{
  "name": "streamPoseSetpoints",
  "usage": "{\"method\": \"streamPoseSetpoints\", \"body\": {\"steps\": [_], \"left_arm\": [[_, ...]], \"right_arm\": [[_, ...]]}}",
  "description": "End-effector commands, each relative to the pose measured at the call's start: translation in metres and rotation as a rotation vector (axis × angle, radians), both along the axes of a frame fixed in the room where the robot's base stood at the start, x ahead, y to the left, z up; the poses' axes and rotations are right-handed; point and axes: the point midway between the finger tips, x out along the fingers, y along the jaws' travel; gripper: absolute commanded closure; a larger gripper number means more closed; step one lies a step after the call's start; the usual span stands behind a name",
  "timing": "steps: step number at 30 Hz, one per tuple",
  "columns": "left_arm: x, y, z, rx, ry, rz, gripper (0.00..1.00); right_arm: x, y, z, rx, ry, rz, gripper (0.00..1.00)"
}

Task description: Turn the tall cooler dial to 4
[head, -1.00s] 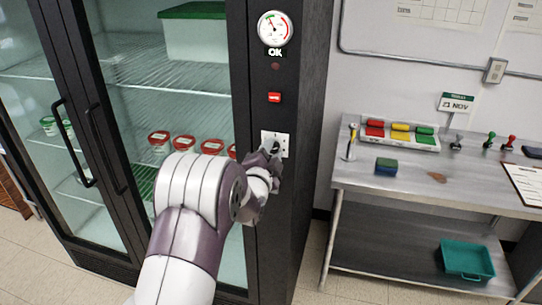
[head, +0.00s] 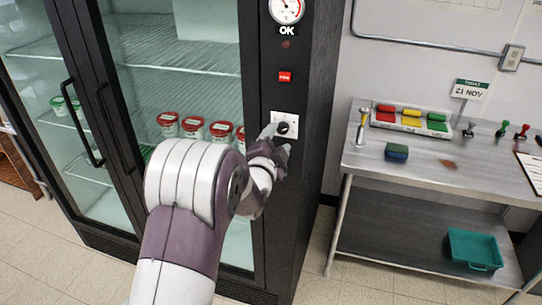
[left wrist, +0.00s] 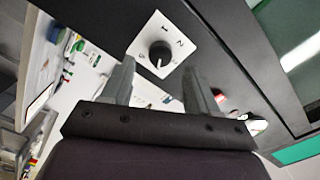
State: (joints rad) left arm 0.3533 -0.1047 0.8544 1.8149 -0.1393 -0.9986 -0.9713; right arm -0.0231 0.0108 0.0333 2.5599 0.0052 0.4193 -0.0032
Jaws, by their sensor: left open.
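The other marks are too small to read surely. My left gripper (head: 279,139) is open in front of the dial, its fingers to either side of the knob. In the left wrist view the knob shows between the fingertips (left wrist: 158,68), and no contact can be made out.
The cooler panel also has a gauge (head: 287,8), an OK label and a red switch (head: 285,77). Glass doors with black handles (head: 86,135) are to the left. A steel table (head: 372,172) with colored blocks and a teal bin (head: 473,249) stands to the right.

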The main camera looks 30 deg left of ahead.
Motion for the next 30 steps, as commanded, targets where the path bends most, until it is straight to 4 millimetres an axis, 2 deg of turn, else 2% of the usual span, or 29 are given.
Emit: {"method": "streamPoseSetpoints", "body": {"steps": [1, 6, 10, 15, 30], "left_arm": [[-0.014, -0.003, -0.004, 0.001, -0.004, 0.001, 0.41], [-0.059, -0.014, -0.002, 0.002, -0.003, 0.001, 0.41], [-0.078, -0.019, 0.000, 0.001, 0.000, -0.001, 0.41], [-0.087, -0.022, 0.000, 0.002, -0.002, -0.002, 0.41], [-0.087, -0.022, -0.001, -0.023, -0.002, -0.001, 0.41]], "right_arm": [[0.000, 0.000, -0.010, 0.000, 0.000, 0.000, 0.40], [0.000, 0.000, -0.019, 0.000, 0.000, 0.000, 0.40], [0.000, 0.000, -0.018, 0.000, 0.000, 0.000, 0.40], [0.000, 0.000, -0.018, 0.000, 0.000, 0.000, 0.40], [0.000, 0.000, -0.018, 0.000, 0.000, 0.000, 0.40]]}}
